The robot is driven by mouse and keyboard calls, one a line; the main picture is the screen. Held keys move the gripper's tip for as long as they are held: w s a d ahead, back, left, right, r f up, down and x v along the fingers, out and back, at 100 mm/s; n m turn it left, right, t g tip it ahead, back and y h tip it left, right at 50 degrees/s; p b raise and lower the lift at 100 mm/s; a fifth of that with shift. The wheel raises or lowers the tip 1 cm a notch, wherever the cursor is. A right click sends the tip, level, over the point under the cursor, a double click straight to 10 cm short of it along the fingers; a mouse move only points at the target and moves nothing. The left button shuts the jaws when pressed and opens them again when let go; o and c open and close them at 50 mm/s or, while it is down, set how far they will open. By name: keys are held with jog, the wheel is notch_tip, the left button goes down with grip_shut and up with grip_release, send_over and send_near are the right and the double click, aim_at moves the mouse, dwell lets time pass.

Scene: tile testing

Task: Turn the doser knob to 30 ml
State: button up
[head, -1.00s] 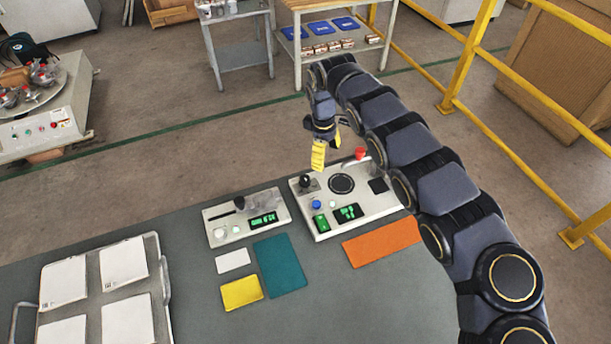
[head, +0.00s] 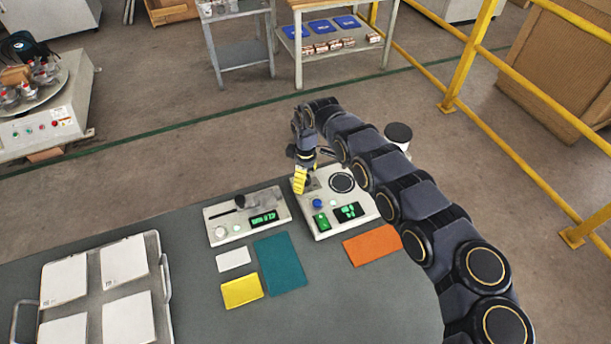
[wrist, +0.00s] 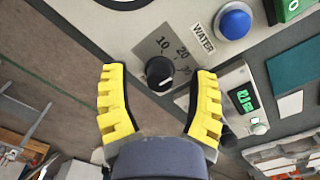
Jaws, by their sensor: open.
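The doser knob (wrist: 159,73) is a black round knob with a pale pointer mark, on a light panel with a dial reading 10, 20 and a partly hidden 30, beside a WATER label (wrist: 202,38). In the wrist view my gripper (wrist: 158,80) is open, its yellow fingers on either side of the knob with gaps to both. I cannot tell its height above the panel. In the head view my gripper (head: 299,187) is over the left side of the doser unit (head: 334,228) and hides the knob. The unit's display (head: 348,212) is lit green, unreadable.
A blue button (wrist: 233,22) and a green switch (wrist: 290,8) lie beyond the knob. Another device (head: 222,217) with a lever and display stands to the left. Orange (head: 372,245), teal (head: 280,262) and yellow (head: 241,291) plates lie in front. A tile tray (head: 165,280) is at left.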

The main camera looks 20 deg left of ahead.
grip_shut()
jog(key=m, duration=0.4)
jog(key=shift+m, duration=1.6)
